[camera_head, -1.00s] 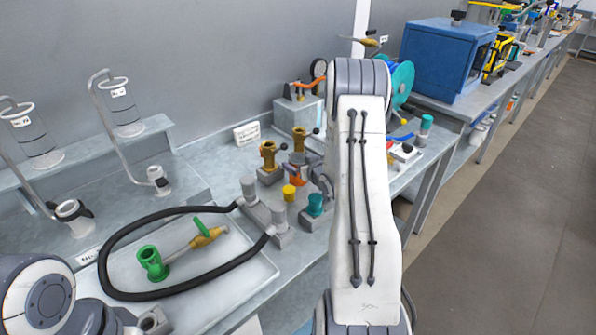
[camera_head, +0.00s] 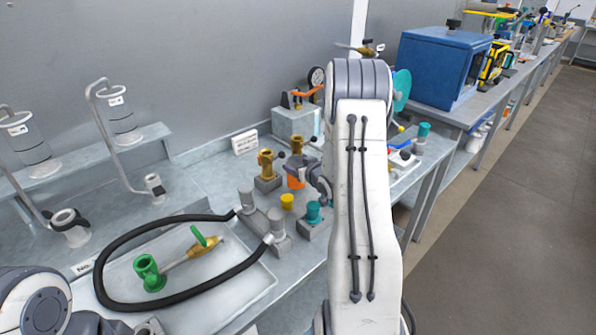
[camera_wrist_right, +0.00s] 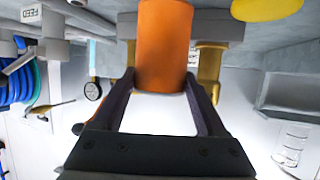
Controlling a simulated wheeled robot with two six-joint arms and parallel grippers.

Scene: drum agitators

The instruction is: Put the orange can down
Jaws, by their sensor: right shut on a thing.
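The orange can (camera_head: 295,182) is small in the head view, among brass and teal fittings on the bench, and partly hidden. In the right wrist view the orange can (camera_wrist_right: 165,45) stands large between the dark fingers of my right gripper (camera_wrist_right: 162,95), which is shut on it. My right gripper (camera_head: 318,186) is mostly hidden by my own forearm in the head view. Whether the can touches the bench is not clear. My left gripper (camera_head: 150,326) is cut off at the bottom left, and its jaws cannot be made out.
Brass fittings (camera_head: 266,163) stand close by the can, with a yellow cap (camera_head: 287,201) and a teal fitting (camera_head: 313,211) in front. A black hose (camera_head: 110,250) loops over a tray (camera_head: 262,283) holding a green-and-brass piece. A blue box (camera_head: 440,70) stands at the back right.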

